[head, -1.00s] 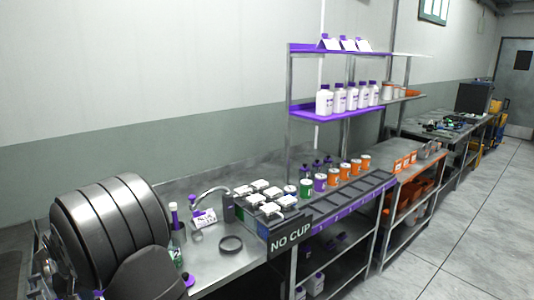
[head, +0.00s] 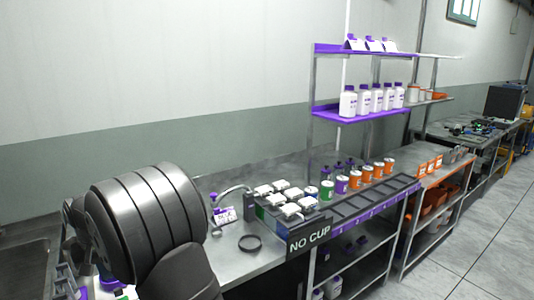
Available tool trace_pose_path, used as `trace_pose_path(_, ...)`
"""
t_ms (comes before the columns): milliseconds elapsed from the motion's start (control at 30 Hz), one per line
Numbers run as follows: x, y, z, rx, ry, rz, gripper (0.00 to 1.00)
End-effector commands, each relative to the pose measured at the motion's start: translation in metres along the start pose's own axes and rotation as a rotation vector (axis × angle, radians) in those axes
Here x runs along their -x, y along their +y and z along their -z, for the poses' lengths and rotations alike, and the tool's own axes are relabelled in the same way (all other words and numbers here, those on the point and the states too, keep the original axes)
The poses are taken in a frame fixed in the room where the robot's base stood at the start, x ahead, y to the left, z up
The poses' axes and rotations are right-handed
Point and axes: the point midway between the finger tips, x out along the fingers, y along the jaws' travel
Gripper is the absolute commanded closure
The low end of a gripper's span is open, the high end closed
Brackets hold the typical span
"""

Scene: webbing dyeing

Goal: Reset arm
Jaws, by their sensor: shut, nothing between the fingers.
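My arm's large dark grey links fill the lower left of the head view. Part of my gripper (head: 68,283) shows at the lower left edge, beside and behind the arm links. It is shut and holds nothing. Its fingertips are hard to make out, and the arm hides much of the area around it. Small white and purple items (head: 105,284) show near it, partly covered by the arm.
A steel counter (head: 225,262) holds a black ring (head: 250,243), a faucet (head: 236,189), white-lidded containers (head: 291,194) and a NO CUP sign (head: 309,241). Orange and purple jars (head: 341,184) stand behind a slotted rack. White bottles (head: 363,101) stand on a purple shelf. A sink lies far left.

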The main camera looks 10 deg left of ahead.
Motion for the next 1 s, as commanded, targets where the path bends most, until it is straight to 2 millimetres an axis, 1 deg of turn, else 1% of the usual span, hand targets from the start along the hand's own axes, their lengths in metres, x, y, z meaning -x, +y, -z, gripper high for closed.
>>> trace_pose_path(33, 0.007, 0.008, 0.004, -0.012, -0.015, 0.015, 1.0)
trace_pose_path(100, 0.017, 0.014, 0.006, -0.019, -0.039, 0.039, 1.0)
trace_pose_path(300, 0.037, 0.025, 0.009, -0.024, -0.085, 0.091, 1.0)
trace_pose_path(467, 0.044, 0.029, 0.01, -0.023, -0.1, 0.11, 1.0)
trace_pose_path(733, 0.045, 0.029, 0.01, -0.022, -0.102, 0.113, 1.0)
trace_pose_path(767, 0.045, 0.029, 0.01, -0.022, -0.102, 0.113, 0.96)
trace_pose_path(800, 0.045, 0.029, 0.01, -0.022, -0.102, 0.113, 0.88)
trace_pose_path(867, 0.045, 0.029, 0.01, -0.022, -0.102, 0.113, 0.76)
trace_pose_path(1000, 0.045, 0.029, 0.01, -0.022, -0.102, 0.113, 0.49)
